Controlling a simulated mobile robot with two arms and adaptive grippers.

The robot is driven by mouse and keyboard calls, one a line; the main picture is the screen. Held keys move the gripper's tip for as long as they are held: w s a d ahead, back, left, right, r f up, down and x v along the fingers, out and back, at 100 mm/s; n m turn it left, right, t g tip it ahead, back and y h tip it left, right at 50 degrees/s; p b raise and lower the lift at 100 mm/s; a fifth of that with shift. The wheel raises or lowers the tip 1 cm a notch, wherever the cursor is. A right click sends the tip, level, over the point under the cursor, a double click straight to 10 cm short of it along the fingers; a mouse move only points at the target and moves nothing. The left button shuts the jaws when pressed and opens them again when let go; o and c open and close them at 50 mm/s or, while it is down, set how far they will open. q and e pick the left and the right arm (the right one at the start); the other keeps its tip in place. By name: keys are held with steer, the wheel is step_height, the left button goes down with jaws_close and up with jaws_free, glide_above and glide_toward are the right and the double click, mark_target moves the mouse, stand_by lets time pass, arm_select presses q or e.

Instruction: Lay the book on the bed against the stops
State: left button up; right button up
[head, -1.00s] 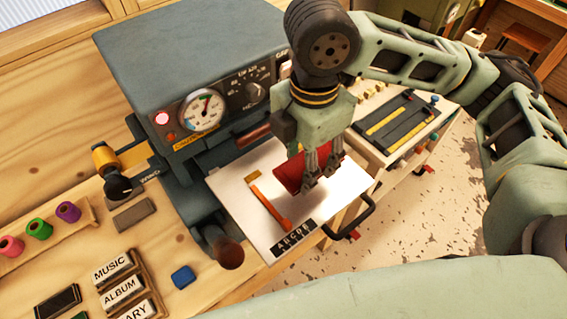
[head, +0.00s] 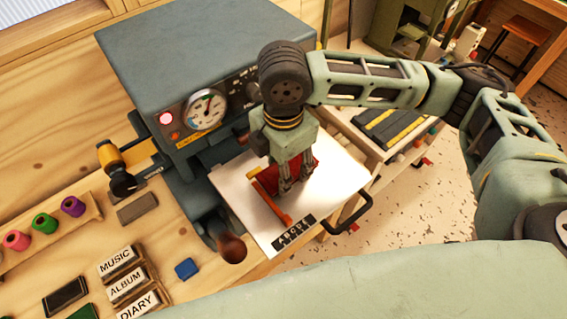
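The red book (head: 267,181) is at my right gripper (head: 290,188), over the white bed (head: 240,203) of the grey machine. The gripper's fingers point down and are closed on the book; its body hides part of the cover. The book's left edge is close to the long orange stop (head: 273,205); I cannot tell whether they touch or whether the book rests on the bed. My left gripper is not in view.
The grey machine (head: 190,70) with a dial and red lamp stands behind the bed. A black letter strip (head: 294,232) and black handle (head: 352,214) are at the bed's front. Title blocks (head: 122,284), a blue block (head: 187,268) and coloured rolls (head: 44,223) lie left.

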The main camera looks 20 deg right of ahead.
steer(key=o, duration=1.2)
steer(key=shift+f, duration=0.1)
step_height(320, 180, up, 12)
steer(key=b, duration=0.2)
steer(key=shift+r+b, duration=0.2)
steer(key=shift+b, duration=0.1)
